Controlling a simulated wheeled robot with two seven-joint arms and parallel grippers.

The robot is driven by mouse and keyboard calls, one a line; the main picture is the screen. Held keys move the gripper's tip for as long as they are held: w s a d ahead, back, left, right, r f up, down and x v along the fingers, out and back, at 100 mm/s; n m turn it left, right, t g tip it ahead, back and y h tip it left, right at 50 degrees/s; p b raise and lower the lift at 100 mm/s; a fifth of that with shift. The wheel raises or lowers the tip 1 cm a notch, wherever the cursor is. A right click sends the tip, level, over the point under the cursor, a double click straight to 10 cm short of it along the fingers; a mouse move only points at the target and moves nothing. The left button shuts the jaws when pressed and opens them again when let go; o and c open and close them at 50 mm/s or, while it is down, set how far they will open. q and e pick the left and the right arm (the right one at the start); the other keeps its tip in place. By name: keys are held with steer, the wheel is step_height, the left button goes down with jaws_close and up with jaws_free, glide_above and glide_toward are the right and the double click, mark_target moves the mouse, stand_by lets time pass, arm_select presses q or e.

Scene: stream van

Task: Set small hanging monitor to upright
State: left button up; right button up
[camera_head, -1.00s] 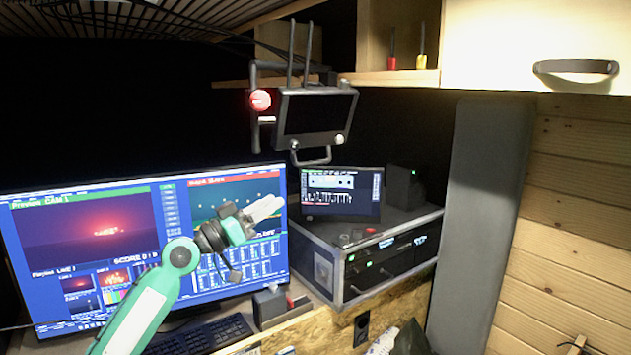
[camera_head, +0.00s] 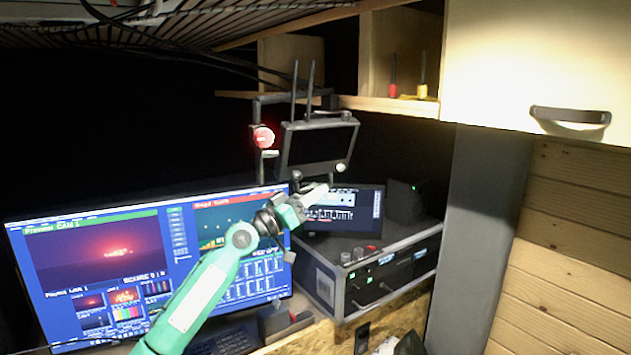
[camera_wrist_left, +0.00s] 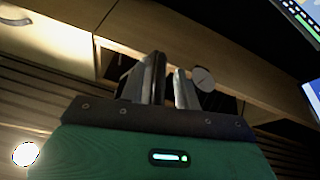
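The small hanging monitor (camera_head: 318,147) has a dark screen in a black frame and hangs under the wooden shelf. Its screen leans in the head view, and a bar handle (camera_head: 331,180) runs below it. My left gripper (camera_head: 316,193) is just below the monitor, by the lower handle. Whether it touches the handle cannot be told. In the left wrist view its two fingers (camera_wrist_left: 169,85) stand a narrow gap apart with nothing seen between them. A round pale disc (camera_wrist_left: 204,79) shows beside the fingers. My right gripper is not in view.
A large monitor (camera_head: 100,250) stands at left. A smaller screen (camera_head: 350,212) sits behind the gripper on a rack case (camera_head: 385,268). A red lamp (camera_head: 263,137) is left of the hanging monitor. The shelf (camera_head: 390,105) and cabinet (camera_head: 540,60) are above.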

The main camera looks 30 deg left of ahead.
arm_select(q)
steer(key=shift+w+d+r, duration=0.2)
steer(key=shift+w+d, duration=0.05)
steer(key=shift+w, duration=0.15)
jaws_close()
